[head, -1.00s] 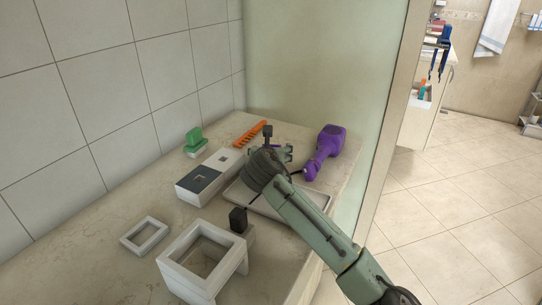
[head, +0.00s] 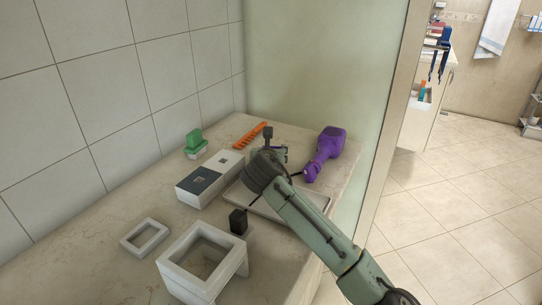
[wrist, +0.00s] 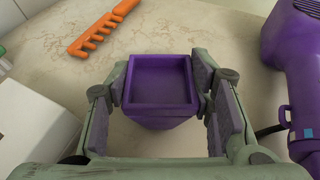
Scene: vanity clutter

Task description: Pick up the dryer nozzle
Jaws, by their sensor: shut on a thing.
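The dryer nozzle (wrist: 161,85) is a purple, square-mouthed piece in the middle of the wrist view, its opening facing the camera. My gripper (wrist: 160,100) is shut on it, with a finger against its left and right sides. In the head view my gripper (head: 270,149) is over the back part of the counter, and my wrist hides most of the nozzle there. I cannot tell whether the nozzle touches the counter. The purple hair dryer (head: 325,152) lies just right of my gripper; part of it shows at the right of the wrist view (wrist: 296,70).
An orange comb (wrist: 101,28) lies behind the nozzle. White-and-dark box (head: 208,178), green-topped item (head: 195,142), grey tray (head: 268,208), black block (head: 238,221) and white frames (head: 146,236) (head: 205,260) crowd the counter. A tiled wall is left, a pale panel behind.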

